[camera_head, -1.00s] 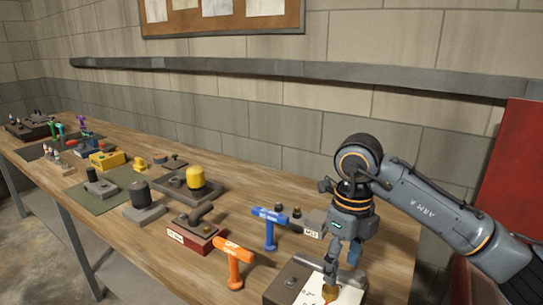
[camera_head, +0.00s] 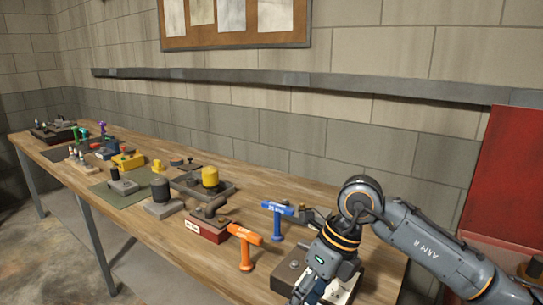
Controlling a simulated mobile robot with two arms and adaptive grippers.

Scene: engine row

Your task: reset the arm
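My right arm (camera_head: 425,245), marked ARM R, comes in from the right. Its gripper (camera_head: 303,290) points down and to the left, low in the picture, over the front of the bench. The fingertips are small and near the bottom edge, so I cannot tell whether they are open, shut or holding something. Behind it is a dark metal block (camera_head: 287,268) with a pale marked plate (camera_head: 343,290), partly hidden by the gripper. My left gripper is not in view.
On the wooden bench (camera_head: 180,245), an orange T-handle (camera_head: 245,240) and a blue T-handle (camera_head: 277,212) stand close to the gripper's left. A red-based pipe fitting (camera_head: 205,228) and several parts stretch away left. A red panel (camera_head: 500,180) stands right.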

